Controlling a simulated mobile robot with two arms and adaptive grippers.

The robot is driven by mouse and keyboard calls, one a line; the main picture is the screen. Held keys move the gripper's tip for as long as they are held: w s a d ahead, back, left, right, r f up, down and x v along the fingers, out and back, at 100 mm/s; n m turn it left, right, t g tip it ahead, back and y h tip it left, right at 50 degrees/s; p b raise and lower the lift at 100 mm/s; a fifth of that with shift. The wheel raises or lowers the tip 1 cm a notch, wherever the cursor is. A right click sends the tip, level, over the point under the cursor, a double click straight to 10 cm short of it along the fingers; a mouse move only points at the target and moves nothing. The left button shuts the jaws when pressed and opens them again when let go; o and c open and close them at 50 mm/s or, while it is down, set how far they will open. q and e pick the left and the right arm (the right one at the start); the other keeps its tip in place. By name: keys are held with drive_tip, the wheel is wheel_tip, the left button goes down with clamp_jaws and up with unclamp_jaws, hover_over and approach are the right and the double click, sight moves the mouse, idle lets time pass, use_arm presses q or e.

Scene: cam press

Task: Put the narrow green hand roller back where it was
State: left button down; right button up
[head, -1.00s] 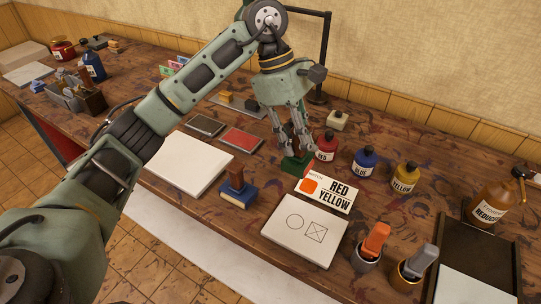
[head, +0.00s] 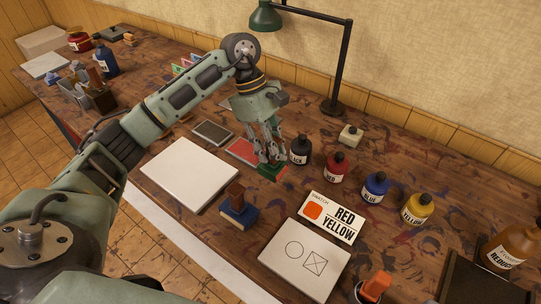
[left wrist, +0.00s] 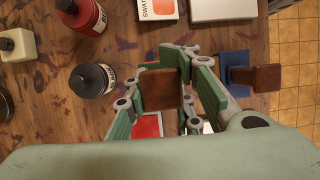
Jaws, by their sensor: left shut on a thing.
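My left gripper (head: 268,152) points down and is shut on a brown-handled tool with a narrow green base (head: 270,173). Its brown handle (left wrist: 158,89) shows between the fingers in the left wrist view. Whether the base has a roller cannot be seen. The green base is at the near right end of the red pad (head: 241,149), left of the black bottle (head: 299,152). Whether it touches the pad or the table is not clear. A similar tool with a blue base (head: 239,215) stands nearer me. My right gripper is not in view.
Red (head: 336,166), blue (head: 374,188) and yellow (head: 417,208) bottles stand in a row to the right. A swatch card (head: 331,218) and a marked white block (head: 304,259) lie in front. A white slab (head: 188,172) is at left. A lamp (head: 335,90) stands behind.

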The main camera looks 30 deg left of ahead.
sight(271, 161)
use_arm(q)
drive_tip(key=shift+a+f, duration=0.3)
drive_tip(key=shift+a, duration=0.15)
wheel_tip(271, 161, down, 3)
drive_tip(key=shift+s+f+p, duration=0.1)
drive_tip(key=shift+p, duration=0.75)
drive_tip(key=shift+f, duration=0.5)
drive_tip(key=c, duration=1.7)
unclamp_jaws()
drive_tip(key=o, duration=0.3)
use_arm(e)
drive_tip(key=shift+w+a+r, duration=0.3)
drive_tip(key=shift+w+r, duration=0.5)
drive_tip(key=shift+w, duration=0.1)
